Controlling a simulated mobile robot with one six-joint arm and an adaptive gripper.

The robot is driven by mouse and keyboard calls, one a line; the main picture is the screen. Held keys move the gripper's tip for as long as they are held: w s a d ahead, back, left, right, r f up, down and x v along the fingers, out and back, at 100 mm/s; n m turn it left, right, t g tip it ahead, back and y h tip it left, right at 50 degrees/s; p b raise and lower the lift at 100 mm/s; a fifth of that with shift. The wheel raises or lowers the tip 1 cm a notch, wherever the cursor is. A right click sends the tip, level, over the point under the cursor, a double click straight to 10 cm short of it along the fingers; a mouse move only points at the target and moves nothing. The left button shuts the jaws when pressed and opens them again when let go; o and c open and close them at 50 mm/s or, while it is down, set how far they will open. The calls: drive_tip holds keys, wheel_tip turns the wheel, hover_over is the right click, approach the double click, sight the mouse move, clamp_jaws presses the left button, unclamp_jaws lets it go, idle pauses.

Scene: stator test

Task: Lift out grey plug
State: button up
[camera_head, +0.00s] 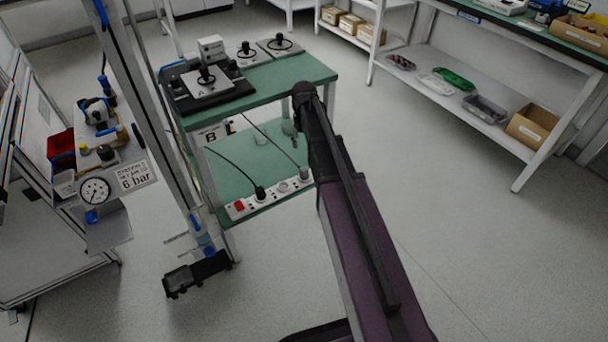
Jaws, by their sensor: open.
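A grey plug (304,174) stands in the right end of a white power strip (271,197) on the lower green shelf of a small table. A thin cable runs to it from the upper left. A black plug (260,192) sits in the same strip, with a bare socket between the two plugs. My dark and purple arm reaches up from the bottom of the picture, just right of the grey plug, and ends by the table's front edge. I cannot make out my gripper's fingers; the arm hides what is behind it.
The green tabletop (278,86) above the shelf carries black and grey devices. A metal post and a pressure gauge (95,191) stand at left. A bench (478,119) with trays is at right. The floor between is clear.

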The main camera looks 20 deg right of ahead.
sight(304, 168)
drive_tip(key=shift+f, duration=0.1)
wheel_tip(304, 168, down, 8)
drive_tip(key=b, duration=0.8)
drive_tip(key=shift+f+b, duration=0.2)
drive_tip(key=shift+b, duration=0.1)
drive_tip(key=shift+s+f+b, duration=0.15)
drive_tip(key=shift+f+b, duration=2.45)
clamp_jaws()
